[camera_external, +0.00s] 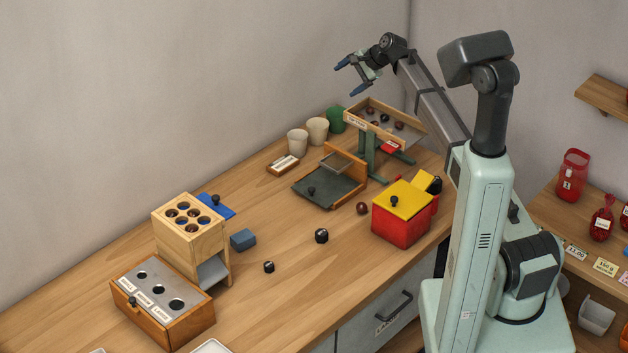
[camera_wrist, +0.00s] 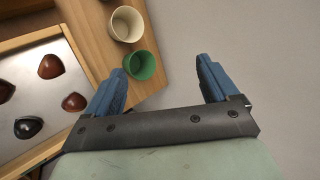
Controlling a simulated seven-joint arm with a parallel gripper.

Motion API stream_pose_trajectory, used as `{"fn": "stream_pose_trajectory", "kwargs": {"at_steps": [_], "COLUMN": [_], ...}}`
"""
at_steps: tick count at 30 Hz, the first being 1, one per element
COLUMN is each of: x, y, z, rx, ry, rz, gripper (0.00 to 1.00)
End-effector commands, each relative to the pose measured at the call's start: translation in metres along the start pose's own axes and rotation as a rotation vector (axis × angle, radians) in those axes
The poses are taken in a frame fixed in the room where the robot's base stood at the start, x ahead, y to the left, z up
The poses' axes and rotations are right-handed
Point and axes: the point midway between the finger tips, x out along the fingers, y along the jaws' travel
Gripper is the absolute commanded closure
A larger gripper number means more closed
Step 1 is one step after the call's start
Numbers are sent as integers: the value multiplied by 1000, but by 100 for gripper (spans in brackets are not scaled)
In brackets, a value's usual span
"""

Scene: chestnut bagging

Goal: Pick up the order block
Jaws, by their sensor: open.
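My gripper (camera_external: 349,76) is open and empty, high above the back of the bench near the wall. In the wrist view its two blue fingers (camera_wrist: 160,72) stand wide apart with nothing between them. A small wooden block with a white labelled face (camera_external: 283,163) lies on the bench in front of the cups; it looks like the order block, but its writing is too small to read. It is well below my gripper, toward the left, and does not show in the wrist view. A plain blue block (camera_external: 243,240) lies farther forward, beside the wooden stand.
White (camera_external: 297,142), cream (camera_external: 317,130) and green (camera_external: 335,119) cups stand behind the labelled block. A raised tray (camera_external: 362,104) with several chestnuts stands to their right. A dark tray (camera_external: 325,193), red box (camera_external: 400,225) and holed wooden stand (camera_external: 190,245) occupy the bench.

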Motion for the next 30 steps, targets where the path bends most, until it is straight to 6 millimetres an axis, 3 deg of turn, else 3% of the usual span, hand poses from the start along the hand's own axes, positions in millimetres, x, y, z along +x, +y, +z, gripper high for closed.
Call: {"fn": "stream_pose_trajectory", "kwargs": {"at_steps": [6,15,22,30], "x": [61,113,125,134], "y": [0,19,27,36], "z": [82,180,220,224], "rx": [-21,-29,-27,-25], "ry": [-7,114,205,226], "rz": [240,563,681,704], "gripper": [13,13,13,13]}}
